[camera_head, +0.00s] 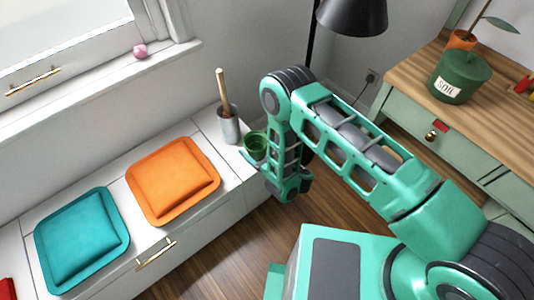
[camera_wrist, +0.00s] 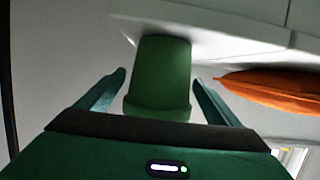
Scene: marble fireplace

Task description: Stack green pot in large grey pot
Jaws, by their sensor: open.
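The green pot (camera_head: 256,141) stands near the right end of the white bench, beside my arm, its open top visible. In the wrist view the green pot (camera_wrist: 158,72) is between the two fingers of my gripper (camera_wrist: 160,92), with a visible gap on each side. My gripper is open. In the head view it is mostly hidden behind my arm, with one teal finger showing beside the green pot. The grey pot (camera_head: 229,128) stands on the bench just left of and behind the green pot, with a wooden-handled tool (camera_head: 222,90) upright in it.
An orange cushion (camera_head: 174,178) and a teal cushion (camera_head: 82,240) lie on the bench (camera_head: 232,171) to the left. A black lamp (camera_head: 352,14) stands behind my arm. A wooden-topped cabinet (camera_head: 415,78) at right bears a green soil container (camera_head: 460,77).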

